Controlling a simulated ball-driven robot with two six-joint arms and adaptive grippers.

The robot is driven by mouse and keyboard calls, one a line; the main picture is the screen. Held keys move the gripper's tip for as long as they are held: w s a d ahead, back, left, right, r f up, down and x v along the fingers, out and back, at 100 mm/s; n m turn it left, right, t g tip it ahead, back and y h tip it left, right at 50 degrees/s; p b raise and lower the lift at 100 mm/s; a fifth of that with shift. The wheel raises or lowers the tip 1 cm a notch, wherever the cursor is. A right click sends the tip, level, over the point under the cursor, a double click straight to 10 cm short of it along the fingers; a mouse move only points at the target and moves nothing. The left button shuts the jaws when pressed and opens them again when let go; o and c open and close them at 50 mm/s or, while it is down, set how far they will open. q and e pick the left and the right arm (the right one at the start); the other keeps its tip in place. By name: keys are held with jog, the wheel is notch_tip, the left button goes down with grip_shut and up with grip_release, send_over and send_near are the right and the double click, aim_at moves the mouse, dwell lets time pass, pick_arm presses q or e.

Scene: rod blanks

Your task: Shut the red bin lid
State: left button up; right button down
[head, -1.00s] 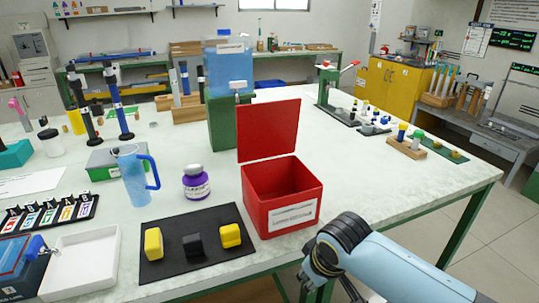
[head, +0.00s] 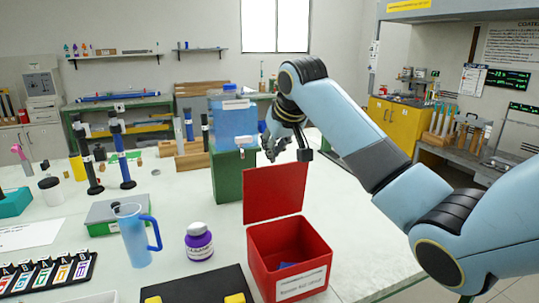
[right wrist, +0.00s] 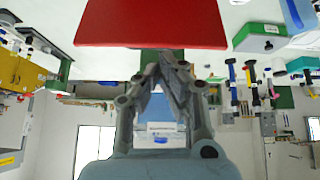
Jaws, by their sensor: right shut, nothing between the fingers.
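The red bin (head: 290,262) stands on the white table with a white label on its front. Its red lid (head: 275,192) stands open, upright at the back edge of the bin. A small blue thing (head: 287,266) shows inside the bin. My right gripper (head: 270,156) is shut and empty, at the top edge of the lid or just behind it. In the right wrist view the shut fingers (right wrist: 168,56) point toward the red lid (right wrist: 150,22); I cannot tell whether they touch it. My left gripper is not in view.
A blue-topped water container (head: 230,122) on a green stand (head: 232,175) is close behind the lid. The table right of the bin is clear.

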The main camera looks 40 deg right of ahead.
jog(key=w+d+r, duration=0.3)
jog(key=w+r, duration=0.1)
jog(key=r, duration=0.1)
notch_tip(320, 180, down, 9)
jog(key=w+p, duration=0.2)
jog(key=p, duration=0.1)
jog(key=shift+w+m, duration=0.15)
jog(key=shift+m, duration=0.15)
jog(key=shift+f+t, duration=0.1)
jog(key=shift+t, duration=0.2)
